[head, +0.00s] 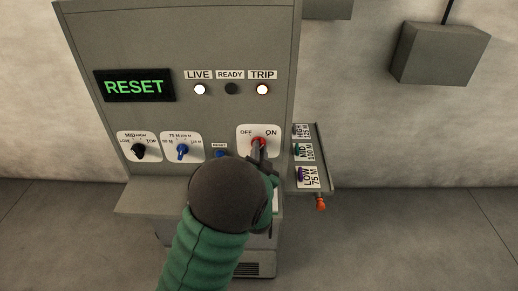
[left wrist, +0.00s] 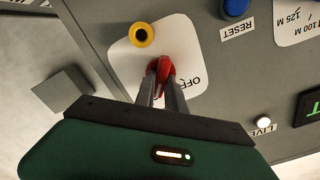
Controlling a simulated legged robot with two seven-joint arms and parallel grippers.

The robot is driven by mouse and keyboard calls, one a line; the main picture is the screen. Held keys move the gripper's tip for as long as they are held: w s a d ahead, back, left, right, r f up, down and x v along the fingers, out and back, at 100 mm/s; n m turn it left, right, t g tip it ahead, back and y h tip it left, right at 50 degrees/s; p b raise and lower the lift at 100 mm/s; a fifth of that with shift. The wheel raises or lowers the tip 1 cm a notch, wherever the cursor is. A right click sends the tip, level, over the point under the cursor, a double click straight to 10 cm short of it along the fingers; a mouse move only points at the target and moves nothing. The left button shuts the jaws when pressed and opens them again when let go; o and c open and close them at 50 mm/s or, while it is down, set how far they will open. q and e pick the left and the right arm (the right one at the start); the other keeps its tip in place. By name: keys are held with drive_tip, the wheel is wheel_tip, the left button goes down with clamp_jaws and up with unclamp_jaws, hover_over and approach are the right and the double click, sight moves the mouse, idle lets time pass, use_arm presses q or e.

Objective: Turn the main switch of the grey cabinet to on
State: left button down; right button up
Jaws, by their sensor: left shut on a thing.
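The grey cabinet (head: 180,45) fills the middle of the head view. Its main switch is a red knob (head: 258,141) on a white plate marked OFF and ON. In the left wrist view the red knob (left wrist: 162,72) stands between my fingertips, with the plate upside down and OFF readable; the ON mark is hidden. My left gripper (head: 260,151) is shut on the red knob; it also shows in the left wrist view (left wrist: 161,82). I cannot tell exactly which mark the knob points to. My right gripper is out of view.
A green RESET display (head: 135,86) is lit. The LIVE lamp (head: 200,89) and TRIP lamp (head: 263,89) glow; the READY lamp (head: 232,88) is dark. Black (head: 139,149) and blue (head: 182,150) selectors and a blue reset button (head: 221,154) sit left. A labelled side rack (head: 322,160) stands right.

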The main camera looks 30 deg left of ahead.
use_arm(q)
drive_tip(key=shift+s+d+f+m, duration=0.1)
drive_tip(key=shift+f+m, duration=0.25)
drive_tip(key=shift+m, duration=0.45)
drive_tip(key=c, duration=1.5)
unclamp_jaws()
drive_tip(key=shift+o, duration=0.5)
drive_tip(key=shift+r, duration=0.15)
drive_tip(key=p+v, duration=1.3)
drive_tip(key=v, duration=0.3)
drive_tip(key=shift+s+d+p, duration=0.2)
drive_tip(key=shift+d+p, duration=0.1)
drive_tip(key=shift+d, duration=0.1)
